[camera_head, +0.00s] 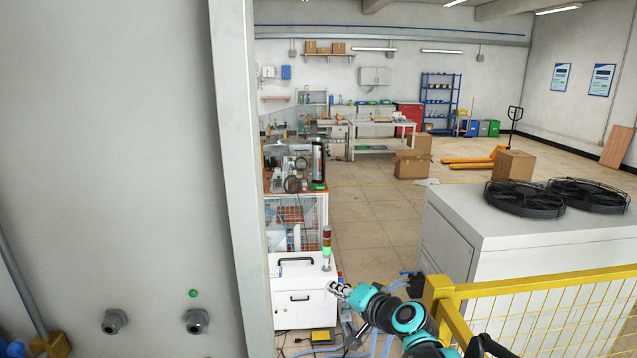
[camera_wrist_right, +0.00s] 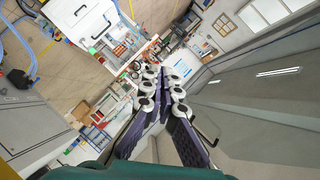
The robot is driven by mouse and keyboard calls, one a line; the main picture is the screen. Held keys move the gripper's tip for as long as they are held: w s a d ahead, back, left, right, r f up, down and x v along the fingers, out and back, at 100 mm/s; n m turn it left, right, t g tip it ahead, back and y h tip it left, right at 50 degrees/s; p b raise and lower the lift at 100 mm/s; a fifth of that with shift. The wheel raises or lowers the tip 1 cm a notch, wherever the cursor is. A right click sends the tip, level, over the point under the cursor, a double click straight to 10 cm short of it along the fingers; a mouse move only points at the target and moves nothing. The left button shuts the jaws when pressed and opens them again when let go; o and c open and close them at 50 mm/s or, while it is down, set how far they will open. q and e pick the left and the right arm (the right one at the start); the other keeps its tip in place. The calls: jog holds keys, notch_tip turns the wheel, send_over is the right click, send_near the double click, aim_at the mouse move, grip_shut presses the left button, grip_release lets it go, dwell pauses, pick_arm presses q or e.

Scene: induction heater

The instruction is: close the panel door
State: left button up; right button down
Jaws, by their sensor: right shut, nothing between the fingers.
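A large grey panel (camera_head: 110,150) fills the left of the head view, with a raised vertical edge (camera_head: 240,150). I cannot tell from this view whether it is the panel door or the cabinet body, or how far any door stands open. My right gripper (camera_head: 338,288) is in front of a white cabinet, to the right of the grey panel and apart from it. In the right wrist view its fingers (camera_wrist_right: 163,80) are together and empty. A broad grey surface (camera_wrist_right: 250,115) lies to their right there. My left gripper is not in view.
A white cabinet (camera_head: 305,302) with dark handles stands low at centre. A yellow mesh fence (camera_head: 540,283) and a grey unit with black fans (camera_head: 522,200) stand on the right. Cables lie on the floor below. Open floor (camera_head: 375,215) stretches behind.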

jog(key=w+d+r+m+t+p, duration=0.2)
jog(key=w+r+m+p, duration=0.15)
jog(key=w+r, duration=0.45)
jog(key=m+t+p, duration=0.2)
jog(key=m+p, duration=0.2)
jog(key=p, duration=0.2)
send_near(313, 202)
jog(key=w+d, duration=0.1)
jog(key=w, duration=0.3)
jog(key=a, duration=0.1)
jog(key=w+a, duration=0.1)
jog(key=a, duration=0.1)
jog(key=shift+w+p, duration=0.25)
jog(key=shift+p, duration=0.15)
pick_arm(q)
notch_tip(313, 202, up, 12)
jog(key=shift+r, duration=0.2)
pick_arm(e)
jog(key=shift+w+f, duration=0.1)
jog(key=shift+a, duration=0.15)
